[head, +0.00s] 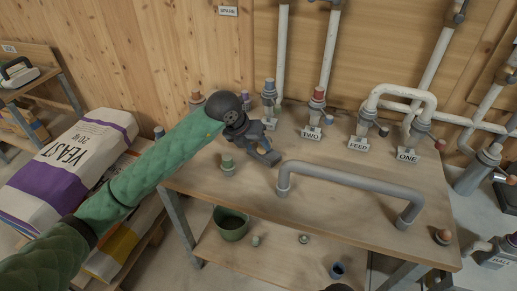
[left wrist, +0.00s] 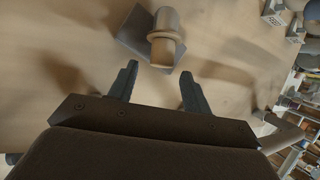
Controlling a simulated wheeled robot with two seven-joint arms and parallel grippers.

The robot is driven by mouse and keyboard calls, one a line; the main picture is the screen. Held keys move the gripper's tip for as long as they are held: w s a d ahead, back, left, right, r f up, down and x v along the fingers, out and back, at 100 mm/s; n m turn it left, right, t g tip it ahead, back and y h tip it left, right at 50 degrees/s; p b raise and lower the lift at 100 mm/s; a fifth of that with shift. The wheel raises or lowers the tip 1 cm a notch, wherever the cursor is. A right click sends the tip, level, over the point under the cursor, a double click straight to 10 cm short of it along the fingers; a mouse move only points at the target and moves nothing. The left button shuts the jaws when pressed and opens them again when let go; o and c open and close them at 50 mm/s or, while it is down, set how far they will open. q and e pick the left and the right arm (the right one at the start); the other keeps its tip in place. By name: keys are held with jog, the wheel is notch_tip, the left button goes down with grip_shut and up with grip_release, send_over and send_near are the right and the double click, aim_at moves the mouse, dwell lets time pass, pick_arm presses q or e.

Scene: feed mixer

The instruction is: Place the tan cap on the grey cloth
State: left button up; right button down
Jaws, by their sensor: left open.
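In the left wrist view the tan cap (left wrist: 166,38), a rounded piece with a wider ring, is on the grey cloth (left wrist: 133,33), a small flat square on the wooden table. My left gripper (left wrist: 158,90) is open. Its two fingers point toward the cap, with a gap between fingertips and cap and nothing between them. In the head view my left gripper (head: 267,155) is low over the left part of the table; I cannot make out the cap or cloth there, where the gripper and arm block part of the view.
A grey bent pipe (head: 350,178) lies across the wooden table (head: 330,222). A greenish capped fitting (head: 228,164) stands left of the gripper. Labelled pipes rise at the back. A green bucket (head: 231,224) stands on the lower shelf. Yeast sacks (head: 70,165) lie at left.

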pick_arm(q)
jog(key=b+v, duration=0.1)
jog(key=v, duration=0.8)
jog(key=shift+b, duration=0.35)
pick_arm(e)
jog(key=shift+s+a+r+y, duration=0.1)
jog(key=shift+s+a+r, duration=0.05)
jog(key=shift+r, duration=0.4)
jog(key=shift+s+a+r+y, duration=0.1)
jog(key=shift+s+r, duration=0.1)
jog(key=shift+r, duration=0.4)
jog(key=shift+s+a+r+y, duration=0.1)
jog(key=shift+s+a+r, duration=0.05)
jog(key=shift+r, duration=0.4)
pick_arm(q)
jog(key=shift+r, duration=0.15)
